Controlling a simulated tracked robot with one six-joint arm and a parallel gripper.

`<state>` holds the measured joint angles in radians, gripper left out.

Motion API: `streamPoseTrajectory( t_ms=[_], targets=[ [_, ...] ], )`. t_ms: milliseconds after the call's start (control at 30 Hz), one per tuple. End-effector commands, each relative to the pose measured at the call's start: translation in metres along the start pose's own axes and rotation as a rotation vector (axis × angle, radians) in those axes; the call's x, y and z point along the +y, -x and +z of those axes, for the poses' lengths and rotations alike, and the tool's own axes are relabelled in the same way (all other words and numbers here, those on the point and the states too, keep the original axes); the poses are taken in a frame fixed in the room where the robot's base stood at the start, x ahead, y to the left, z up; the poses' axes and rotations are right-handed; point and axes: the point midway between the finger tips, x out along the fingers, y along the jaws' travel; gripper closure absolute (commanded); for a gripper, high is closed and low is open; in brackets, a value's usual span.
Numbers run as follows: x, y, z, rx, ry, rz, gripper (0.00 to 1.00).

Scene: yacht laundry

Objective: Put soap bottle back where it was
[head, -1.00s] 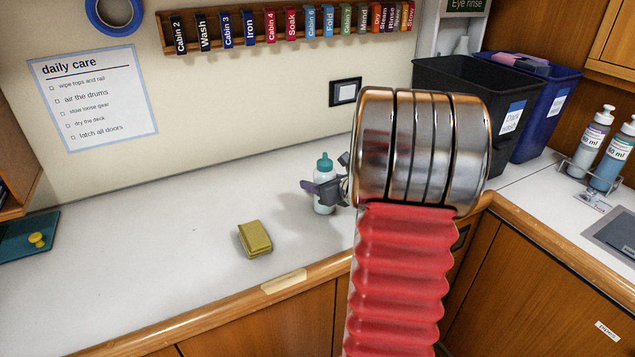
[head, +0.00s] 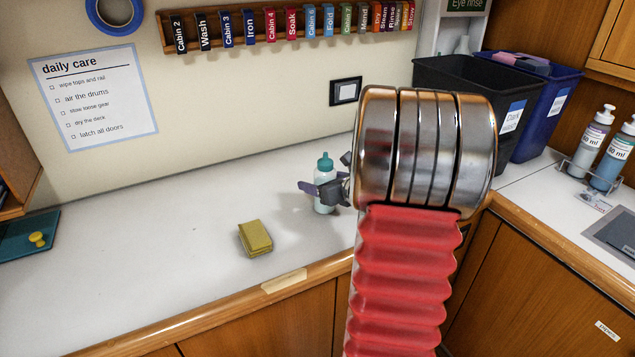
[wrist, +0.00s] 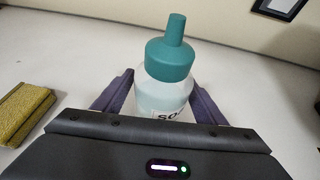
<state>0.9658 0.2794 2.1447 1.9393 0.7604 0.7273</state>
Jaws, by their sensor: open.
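The soap bottle (head: 325,184) is a clear white bottle with a teal cap. It stands upright on the white counter (head: 150,240), left of my arm in the head view. In the wrist view the soap bottle (wrist: 166,80) is between my two purple fingers, with part of its label showing. My gripper (head: 318,190) is open around the bottle, low near the counter. In the wrist view a small gap shows between the left finger of my gripper (wrist: 160,100) and the bottle. The bottle's base is hidden behind the gripper body.
A dark bin (head: 455,85) and a blue bin (head: 545,110) stand in the right corner. Two dispenser bottles (head: 595,142) stand in a rack at right. The counter's left middle is clear.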

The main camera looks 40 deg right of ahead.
Motion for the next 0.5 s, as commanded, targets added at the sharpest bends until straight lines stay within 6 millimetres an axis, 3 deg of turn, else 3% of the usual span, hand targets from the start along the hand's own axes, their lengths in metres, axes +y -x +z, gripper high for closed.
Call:
streamPoseTrajectory(
  t_ms=[500],
  targets=[
    [-0.001, 0.073, 0.001, -0.002, 0.001, -0.004, 0.35]
  ],
)
